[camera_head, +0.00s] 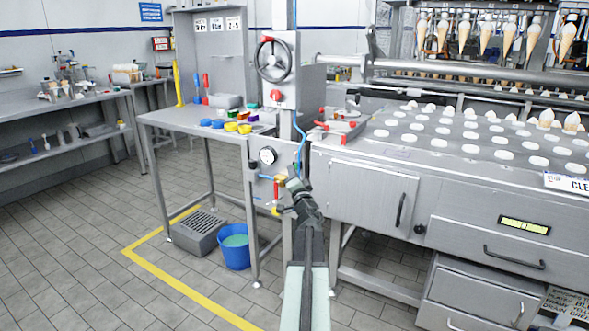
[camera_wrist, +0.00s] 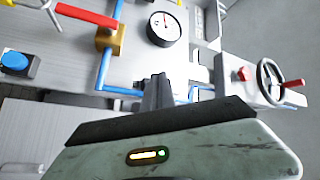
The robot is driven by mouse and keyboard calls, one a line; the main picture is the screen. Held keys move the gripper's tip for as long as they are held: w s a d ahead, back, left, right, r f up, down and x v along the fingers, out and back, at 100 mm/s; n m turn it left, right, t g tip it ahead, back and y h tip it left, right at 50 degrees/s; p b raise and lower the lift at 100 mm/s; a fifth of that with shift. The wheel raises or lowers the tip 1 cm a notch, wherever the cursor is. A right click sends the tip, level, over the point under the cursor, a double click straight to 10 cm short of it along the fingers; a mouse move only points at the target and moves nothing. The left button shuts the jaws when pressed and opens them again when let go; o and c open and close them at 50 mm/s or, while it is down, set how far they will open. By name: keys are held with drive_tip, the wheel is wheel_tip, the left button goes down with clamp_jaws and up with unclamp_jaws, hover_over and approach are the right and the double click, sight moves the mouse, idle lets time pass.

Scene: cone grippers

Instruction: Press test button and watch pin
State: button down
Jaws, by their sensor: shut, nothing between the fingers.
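My gripper (camera_head: 294,186) is shut and empty in front of the valve panel below the handwheel column. In the wrist view its closed fingers (camera_wrist: 157,88) point at the panel, below a round gauge (camera_wrist: 163,28). A blue push button (camera_wrist: 15,62) on a dark base sits at the far left there, apart from the fingers. It may be the test button, but no label can be read. A red button (camera_wrist: 242,74) sits beside the handwheel (camera_wrist: 270,82); it also shows in the head view (camera_head: 275,95). I cannot make out the pin.
A red lever (camera_wrist: 87,15) on a brass valve and blue pipes (camera_wrist: 103,72) lie close to the fingers. A steel table (camera_head: 190,121) stands left, with a blue bucket (camera_head: 235,246) below. The cone machine (camera_head: 365,195) is right. Floor at front left is clear.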

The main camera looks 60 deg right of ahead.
drive_tip(key=shift+d, duration=0.45)
drive_tip(key=shift+a, duration=0.2)
idle(1.2)
drive_tip(key=shift+a, duration=0.75)
drive_tip(key=a, duration=0.5)
